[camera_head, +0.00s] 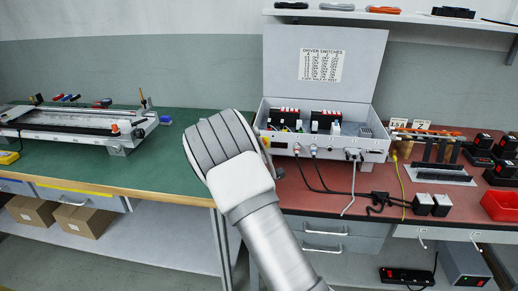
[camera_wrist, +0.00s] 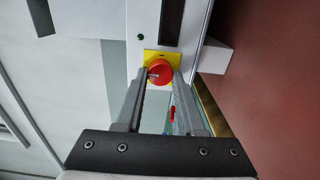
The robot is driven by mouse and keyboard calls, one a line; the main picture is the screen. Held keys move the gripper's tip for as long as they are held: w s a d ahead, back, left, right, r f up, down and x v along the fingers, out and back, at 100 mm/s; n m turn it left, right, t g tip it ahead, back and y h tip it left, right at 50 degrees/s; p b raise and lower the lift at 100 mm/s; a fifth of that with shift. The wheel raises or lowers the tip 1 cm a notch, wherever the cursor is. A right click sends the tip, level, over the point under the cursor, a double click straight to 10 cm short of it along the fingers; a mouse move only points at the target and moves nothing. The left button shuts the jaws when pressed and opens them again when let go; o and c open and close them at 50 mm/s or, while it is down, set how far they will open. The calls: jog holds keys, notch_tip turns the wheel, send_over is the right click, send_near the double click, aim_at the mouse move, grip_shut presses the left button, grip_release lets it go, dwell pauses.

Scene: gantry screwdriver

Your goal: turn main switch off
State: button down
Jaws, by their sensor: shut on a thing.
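The main switch is a red round knob (camera_wrist: 159,71) on a yellow square plate (camera_wrist: 150,55), on the side of a light grey box in the wrist view. My gripper (camera_wrist: 161,78) has one finger on each side of the knob and is shut on it. A pale mark shows on the knob's left part. In the head view the control box (camera_head: 377,155) stands open on the red bench, and my arm reaches to its left side. The knob and fingers are hidden behind my arm there.
The red bench (camera_head: 300,195) carries cables in front of the box, with black devices and a red bin (camera_head: 500,205) at the right. A green bench (camera_head: 150,165) with a long metal fixture (camera_head: 75,122) lies at the left. Its near part is clear.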

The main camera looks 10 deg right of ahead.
jog(key=shift+d, duration=0.1)
jog(key=c, duration=0.5)
grip_release()
jog(key=p+v, duration=0.2)
jog(key=v, duration=1.5)
jog(key=shift+s+p, duration=0.2)
jog(key=shift+p, duration=0.15)
